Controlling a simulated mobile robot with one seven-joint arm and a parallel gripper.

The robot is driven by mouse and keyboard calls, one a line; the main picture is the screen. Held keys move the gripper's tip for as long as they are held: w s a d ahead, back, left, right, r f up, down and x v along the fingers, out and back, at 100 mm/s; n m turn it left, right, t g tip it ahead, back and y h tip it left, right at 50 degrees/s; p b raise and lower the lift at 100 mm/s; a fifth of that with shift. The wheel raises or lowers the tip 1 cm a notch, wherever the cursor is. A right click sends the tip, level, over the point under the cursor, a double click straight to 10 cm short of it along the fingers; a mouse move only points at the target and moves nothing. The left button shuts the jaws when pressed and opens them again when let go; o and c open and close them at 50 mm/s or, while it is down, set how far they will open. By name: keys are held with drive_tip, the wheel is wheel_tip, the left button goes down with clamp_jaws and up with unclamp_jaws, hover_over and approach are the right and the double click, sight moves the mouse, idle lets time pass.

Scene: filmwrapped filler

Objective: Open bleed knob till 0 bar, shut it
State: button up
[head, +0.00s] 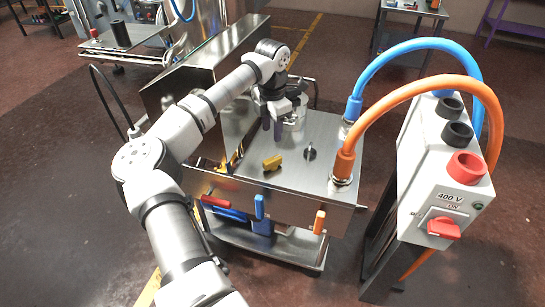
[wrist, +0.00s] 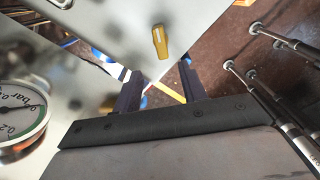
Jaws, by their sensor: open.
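My gripper (head: 272,122) hangs over the back part of a steel machine top (head: 235,187), fingers pointing down. In the wrist view its two dark fingers (wrist: 160,88) are apart, with nothing held between them. A yellow handle (head: 272,163) sits on the steel top, in front of my gripper; it also shows beyond the fingers in the wrist view (wrist: 160,42). A small dark knob (head: 310,152) stands to its right. I cannot tell which is the bleed knob. A round gauge marked bar (wrist: 20,115) is cut off at the left of the wrist view; its reading is unclear.
Blue (head: 405,50) and orange hoses (head: 400,92) arch from the top's right side to a control box (head: 430,175) with a red switch (head: 444,227). A sloped steel housing (head: 205,75) stands behind left.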

sight(273, 159)
wheel_tip(273, 159, down, 12)
drive_tip(key=shift+d+f+p, duration=0.1)
drive_tip(key=shift+p, duration=0.85)
clamp_jaws()
